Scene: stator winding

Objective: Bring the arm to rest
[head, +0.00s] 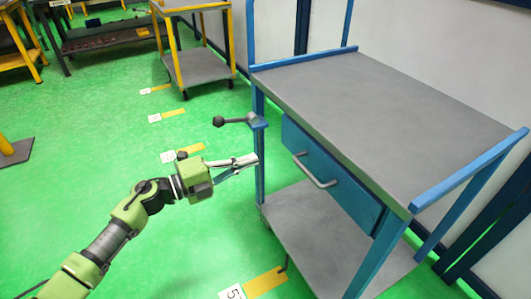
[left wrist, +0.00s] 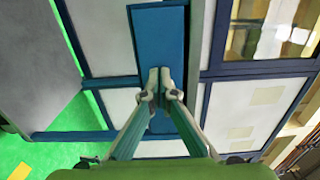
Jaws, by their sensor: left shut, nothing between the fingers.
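My left arm comes in from the lower left in the head view. Its gripper (head: 252,158) is at the left side of the blue cart (head: 390,75), close to the cart's front left post. I cannot tell whether it touches the post. In the left wrist view the two fingertips of the left gripper (left wrist: 159,82) are together with nothing between them. Behind them is a blue panel or post (left wrist: 158,40) of the wall. My right gripper is not in view.
The cart has a bare grey top, a drawer with a handle (head: 316,172) and a lower shelf (head: 325,235). A black-knobbed lever (head: 219,121) juts from its left side. A yellow-framed cart (head: 195,65) stands behind. Green floor (head: 90,130) is open at left.

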